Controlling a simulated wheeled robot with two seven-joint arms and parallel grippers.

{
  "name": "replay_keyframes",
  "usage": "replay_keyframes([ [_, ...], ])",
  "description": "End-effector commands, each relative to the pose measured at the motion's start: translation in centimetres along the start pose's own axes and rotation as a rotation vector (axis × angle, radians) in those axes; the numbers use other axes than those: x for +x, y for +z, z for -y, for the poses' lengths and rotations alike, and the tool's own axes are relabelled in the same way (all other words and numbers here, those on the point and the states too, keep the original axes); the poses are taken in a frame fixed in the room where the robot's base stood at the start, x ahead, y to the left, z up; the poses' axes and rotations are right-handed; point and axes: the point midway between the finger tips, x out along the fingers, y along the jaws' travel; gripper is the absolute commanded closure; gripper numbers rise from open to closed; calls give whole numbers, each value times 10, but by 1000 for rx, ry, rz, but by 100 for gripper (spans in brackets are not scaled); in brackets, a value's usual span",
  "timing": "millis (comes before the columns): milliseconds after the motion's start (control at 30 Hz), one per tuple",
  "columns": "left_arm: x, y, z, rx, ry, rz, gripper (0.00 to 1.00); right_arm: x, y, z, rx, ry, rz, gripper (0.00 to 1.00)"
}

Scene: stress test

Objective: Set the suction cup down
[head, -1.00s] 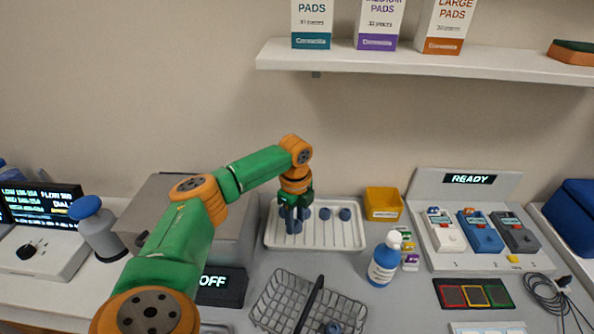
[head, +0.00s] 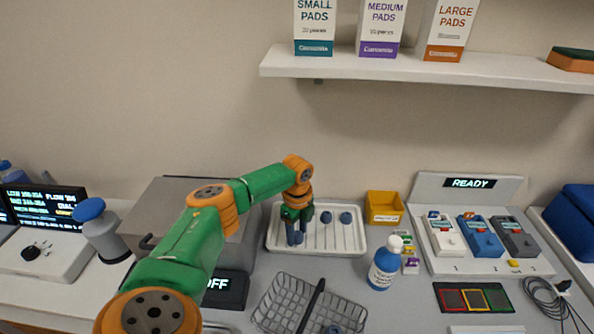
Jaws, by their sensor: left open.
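My left gripper (head: 296,233) is open over the left part of a white ribbed tray (head: 357,246), pointing down. A dark blue suction cup shows at its fingertips, largely hidden by the fingers; I cannot tell whether it touches the tray. Two more blue suction cups, one in the middle (head: 326,217) and one to the right (head: 346,218), sit on the tray to the right of the gripper. Another blue round piece (head: 333,329) lies in the wire basket (head: 275,305), cut by the lower edge. My right gripper is not in view.
A yellow bin (head: 384,206) and a blue-labelled bottle (head: 384,265) stand right of the tray. A grey box (head: 180,205) stands close on the left. A READY station (head: 470,266) is at the right. A shelf (head: 420,69) with boxes hangs above.

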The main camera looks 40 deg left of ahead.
Motion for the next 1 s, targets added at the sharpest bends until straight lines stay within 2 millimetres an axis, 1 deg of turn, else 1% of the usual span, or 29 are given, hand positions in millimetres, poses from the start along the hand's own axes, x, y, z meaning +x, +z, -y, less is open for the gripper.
replay_keyframes([
  [67,-12,0,1,1,-4,-2,48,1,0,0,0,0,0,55],
  [133,-30,0,1,1,-6,-1,48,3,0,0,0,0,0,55],
  [300,-78,0,2,0,-8,-1,48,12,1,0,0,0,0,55],
  [400,-101,0,1,0,-6,-1,48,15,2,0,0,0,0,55],
  [500,-115,0,1,0,-3,-1,48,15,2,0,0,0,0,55],
  [633,-122,0,0,-1,-1,-1,48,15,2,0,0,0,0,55],
  [1000,-121,0,0,0,0,-1,48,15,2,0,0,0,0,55],
])
